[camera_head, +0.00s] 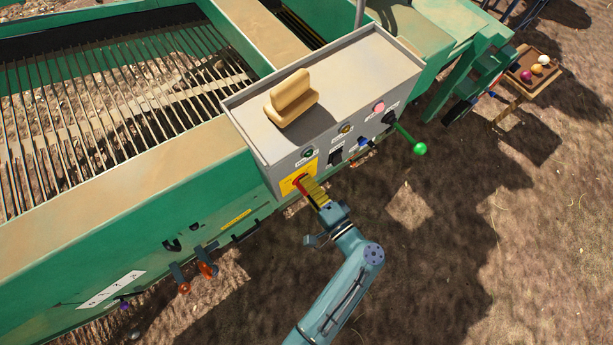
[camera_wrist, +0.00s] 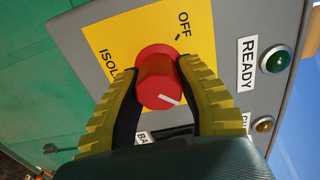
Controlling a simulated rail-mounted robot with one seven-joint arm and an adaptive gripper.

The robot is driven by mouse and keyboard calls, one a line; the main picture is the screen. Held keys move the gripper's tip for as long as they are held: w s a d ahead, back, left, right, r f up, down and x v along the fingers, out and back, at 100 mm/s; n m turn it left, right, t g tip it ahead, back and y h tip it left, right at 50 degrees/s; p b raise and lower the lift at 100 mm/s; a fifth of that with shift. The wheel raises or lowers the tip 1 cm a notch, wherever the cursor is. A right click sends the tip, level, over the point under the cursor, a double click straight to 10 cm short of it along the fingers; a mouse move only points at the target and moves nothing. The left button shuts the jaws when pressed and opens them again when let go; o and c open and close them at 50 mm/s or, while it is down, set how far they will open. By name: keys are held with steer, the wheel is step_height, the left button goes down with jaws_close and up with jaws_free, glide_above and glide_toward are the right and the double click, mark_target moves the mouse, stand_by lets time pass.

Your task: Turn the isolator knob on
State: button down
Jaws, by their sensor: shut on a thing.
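The red isolator knob (camera_wrist: 156,82) sits on a yellow plate (camera_wrist: 201,42) on the grey control box. The plate reads OFF above the knob and ISOL, partly hidden, at its left. The knob's white line points to the lower right in the wrist view, away from the OFF word. My gripper (camera_wrist: 158,70) is shut on the knob, one yellow ribbed finger on each side. In the head view my gripper (camera_head: 316,193) reaches the box's lower left corner, where the knob (camera_head: 300,181) shows as a small red patch. Any ON word is hidden.
The grey control box (camera_head: 350,75) carries a READY lamp (camera_wrist: 276,59), an amber lamp (camera_wrist: 263,125) and a green-ended lever (camera_head: 419,149). Orange-ended levers (camera_head: 206,269) stick out of the green machine side (camera_head: 120,250).

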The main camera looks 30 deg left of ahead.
steer(key=c, duration=0.6)
jaws_free()
steer(key=v, duration=1.2)
steer(key=shift+s, duration=0.1)
